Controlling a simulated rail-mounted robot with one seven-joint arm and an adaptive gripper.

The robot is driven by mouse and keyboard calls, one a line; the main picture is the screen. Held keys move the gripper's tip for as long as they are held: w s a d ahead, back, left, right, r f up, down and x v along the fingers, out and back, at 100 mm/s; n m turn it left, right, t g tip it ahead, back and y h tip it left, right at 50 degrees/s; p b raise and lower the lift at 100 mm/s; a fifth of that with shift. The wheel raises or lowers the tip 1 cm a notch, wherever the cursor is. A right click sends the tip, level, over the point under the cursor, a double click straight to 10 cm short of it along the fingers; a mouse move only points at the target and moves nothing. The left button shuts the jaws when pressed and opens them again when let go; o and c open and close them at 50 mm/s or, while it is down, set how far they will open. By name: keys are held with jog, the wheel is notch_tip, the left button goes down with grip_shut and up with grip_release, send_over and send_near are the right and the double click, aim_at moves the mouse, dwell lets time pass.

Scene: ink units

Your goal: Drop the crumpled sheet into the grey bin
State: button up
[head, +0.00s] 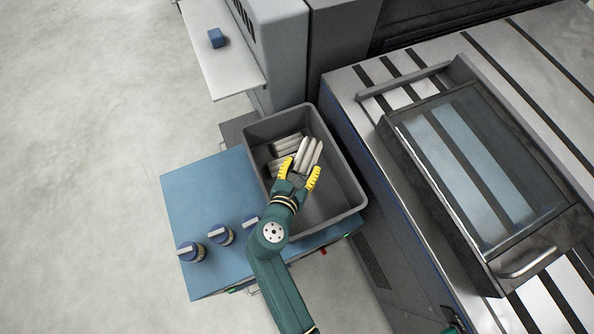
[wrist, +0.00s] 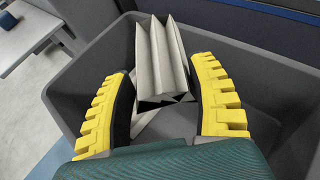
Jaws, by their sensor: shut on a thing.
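My gripper (head: 301,170) is over the bin's opening, shut on the crumpled sheet (head: 309,154), a pale, pleated piece. In the wrist view the sheet (wrist: 161,55) shows between and beyond the yellow-padded fingers, with the bin's wall (wrist: 85,75) around it. More pale folded pieces (head: 287,144) lie inside the bin, left of and below the held sheet. The gap between the held sheet and those pieces is hard to judge.
A machine with a glass-topped frame (head: 470,165) stands close on the right. A pale shelf (head: 222,62) with a small blue block (head: 216,38) juts out behind. Open floor lies left.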

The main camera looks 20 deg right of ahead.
notch_tip(320, 180, down, 4)
jog(key=b, duration=0.4)
jog(key=shift+w+f, duration=0.1)
jog(key=shift+f, duration=0.15)
jog(key=shift+r, duration=0.1)
jog(key=o, duration=1)
jog(key=v, duration=1.2)
jog(key=shift+a, duration=0.1)
